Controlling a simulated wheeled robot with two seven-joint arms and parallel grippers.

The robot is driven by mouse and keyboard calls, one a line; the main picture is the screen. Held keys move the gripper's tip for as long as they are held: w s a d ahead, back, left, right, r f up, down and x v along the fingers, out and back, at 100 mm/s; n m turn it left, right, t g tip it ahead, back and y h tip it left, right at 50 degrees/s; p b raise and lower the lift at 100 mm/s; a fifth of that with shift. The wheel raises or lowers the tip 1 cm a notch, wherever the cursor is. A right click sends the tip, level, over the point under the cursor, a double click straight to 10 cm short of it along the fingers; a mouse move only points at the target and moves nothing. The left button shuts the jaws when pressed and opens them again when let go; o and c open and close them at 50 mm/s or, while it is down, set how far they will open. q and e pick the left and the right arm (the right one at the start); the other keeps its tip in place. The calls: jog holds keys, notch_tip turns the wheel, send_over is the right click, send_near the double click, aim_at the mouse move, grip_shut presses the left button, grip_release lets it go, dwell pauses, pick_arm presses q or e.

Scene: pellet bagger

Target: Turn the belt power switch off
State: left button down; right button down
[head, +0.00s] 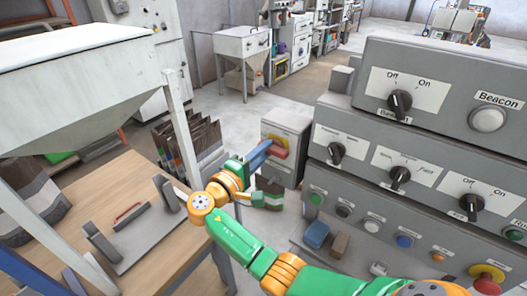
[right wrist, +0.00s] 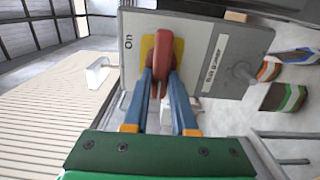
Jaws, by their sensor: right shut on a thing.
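The belt power switch is a red handle (head: 278,152) on a yellow plate, on the front of a grey box (head: 294,123) beyond the table. In the right wrist view the red handle (right wrist: 164,48) stands in front of the yellow plate, with the word "On" to its left and a sideways label (right wrist: 213,60) to its right. My right gripper (right wrist: 162,85) has its blue fingers on both sides of the handle, shut on it. The fingers hide part of the handle. In the head view my right gripper (head: 262,150) reaches the box front. My left gripper is not in view.
A large grey control panel (head: 440,60) with several knobs and buttons stands at right, close to my right arm. A wooden table (head: 135,180) with a sealing fixture and a hopper (head: 75,70) stand at left. Dark bags (head: 190,140) stand behind the table.

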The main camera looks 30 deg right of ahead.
jog(key=c, duration=0.8)
grip_release()
jog(key=shift+r, duration=0.1)
jog(key=shift+o, duration=0.4)
jog(key=shift+d, duration=0.1)
jog(key=b+v, duration=0.3)
jog(key=v, duration=0.4)
